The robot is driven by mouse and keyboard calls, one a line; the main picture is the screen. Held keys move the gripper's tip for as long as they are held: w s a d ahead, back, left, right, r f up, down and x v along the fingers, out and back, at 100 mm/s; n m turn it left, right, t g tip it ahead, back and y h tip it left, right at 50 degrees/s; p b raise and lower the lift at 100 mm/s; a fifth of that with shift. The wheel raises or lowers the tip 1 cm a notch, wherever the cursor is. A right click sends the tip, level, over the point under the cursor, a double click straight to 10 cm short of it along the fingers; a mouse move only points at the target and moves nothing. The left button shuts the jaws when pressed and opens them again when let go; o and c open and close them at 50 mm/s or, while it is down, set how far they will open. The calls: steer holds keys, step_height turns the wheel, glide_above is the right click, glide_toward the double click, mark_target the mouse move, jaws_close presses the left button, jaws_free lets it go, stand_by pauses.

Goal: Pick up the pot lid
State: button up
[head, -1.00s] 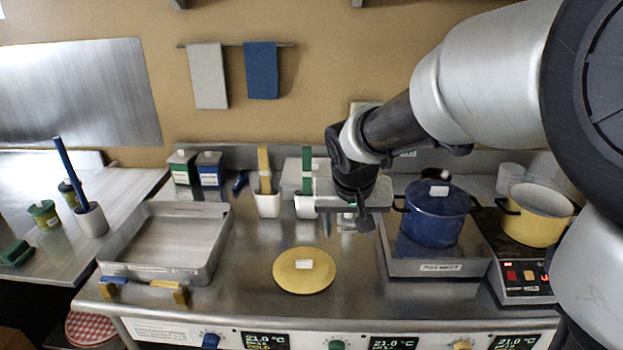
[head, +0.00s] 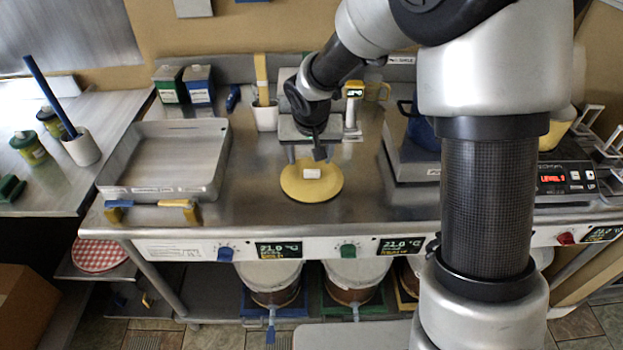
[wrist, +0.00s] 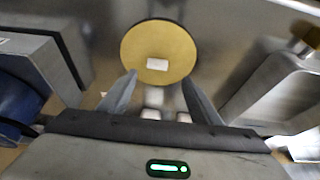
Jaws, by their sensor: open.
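The pot lid (head: 297,192) is a round yellow disc with a white knob, lying flat on the steel counter in the head view. It also shows whole in the wrist view (wrist: 140,45), beyond my fingertips. My gripper (head: 308,158) is open and empty, above the lid's far edge in the head view. In the wrist view its two fingers (wrist: 159,82) stand apart with the lid past them, and nothing is between them. Whether the fingers touch anything is not visible, but they look clear of the knob.
An empty steel tray (head: 207,185) stands left on the counter. A blue pot (head: 421,130) on the scale platform is mostly behind my arm. A white cup (head: 266,117) with a yellow-handled tool stands at the back. The counter around the lid is clear.

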mark_target(312, 171)
steer(key=x, duration=0.8)
steer(key=shift+w+d+f, duration=0.3)
steer(key=shift+w, duration=0.05)
steer(key=shift+c, duration=0.5)
steer(key=c, duration=1.1)
steer(key=shift+r, duration=0.15)
steer(key=shift+c, duration=0.5)
